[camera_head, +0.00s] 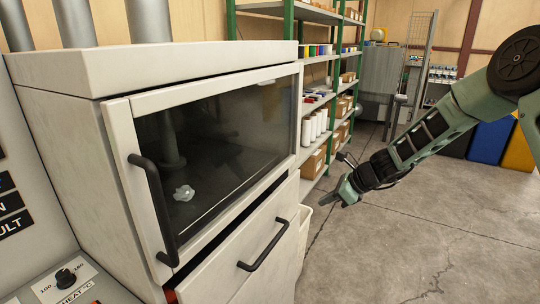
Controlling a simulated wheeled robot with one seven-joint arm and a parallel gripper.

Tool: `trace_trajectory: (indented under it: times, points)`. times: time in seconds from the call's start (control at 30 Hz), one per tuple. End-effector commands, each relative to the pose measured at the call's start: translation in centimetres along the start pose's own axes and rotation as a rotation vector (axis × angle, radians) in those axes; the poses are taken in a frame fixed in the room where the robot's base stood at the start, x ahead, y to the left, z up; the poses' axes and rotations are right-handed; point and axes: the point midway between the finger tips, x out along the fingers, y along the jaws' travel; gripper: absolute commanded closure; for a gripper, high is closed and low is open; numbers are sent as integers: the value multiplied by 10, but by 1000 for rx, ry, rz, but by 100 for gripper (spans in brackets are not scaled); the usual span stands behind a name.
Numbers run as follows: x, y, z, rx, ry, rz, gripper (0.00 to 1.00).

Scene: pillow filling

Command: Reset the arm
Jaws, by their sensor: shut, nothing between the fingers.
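My arm reaches in from the right edge of the head view, slanting down to the left. My gripper (342,194) is shut and empty, held in the air right of the white cabinet. It is apart from the cabinet's drawer handle (264,246) and touches nothing that I can see. The gap between the fingertips is too small to make out.
The white cabinet (150,80) has a dark glass door with a black handle (152,210), and a white lump (184,193) shows behind the glass. The drawer (235,272) below stands partly open. Green-posted shelves (289,100) stand behind. The concrete floor (420,240) at right is clear.

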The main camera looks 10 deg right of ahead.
Motion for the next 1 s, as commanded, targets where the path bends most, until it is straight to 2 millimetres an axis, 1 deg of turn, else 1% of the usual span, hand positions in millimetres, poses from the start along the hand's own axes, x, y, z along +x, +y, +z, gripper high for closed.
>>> trace_trajectory:
  times: [0.03,0.07,0.1,0.17,0.2,0.27,0.3,0.37,0.4,0.47,0.5,0.57,0.6,0.7,0.8,0.9,1.0]
  points:
    - [-1,18,15,-83,7,28,100]
    - [-2,31,23,-149,13,49,100]
    - [-5,52,34,-251,23,83,100]
    - [-10,89,50,-436,39,144,100]
    - [-16,117,60,-573,50,191,100]
    - [-26,159,70,-786,63,264,100]
    - [-35,188,74,-932,70,315,100]
    - [-50,229,76,-1155,78,395,100]
    - [-61,255,74,-1303,81,449,100]
    - [-80,291,68,-1524,85,531,100]
    - [-93,313,62,-1667,86,589,100]
    - [-113,340,50,-1877,86,671,100]
    - [-126,355,42,-2004,86,724,100]
    - [-155,382,20,-2280,84,845,100]
    - [-175,395,2,-2474,83,937,100]
    - [-187,400,-8,-2586,82,993,100]
    - [-191,402,-12,-2629,82,1016,100]
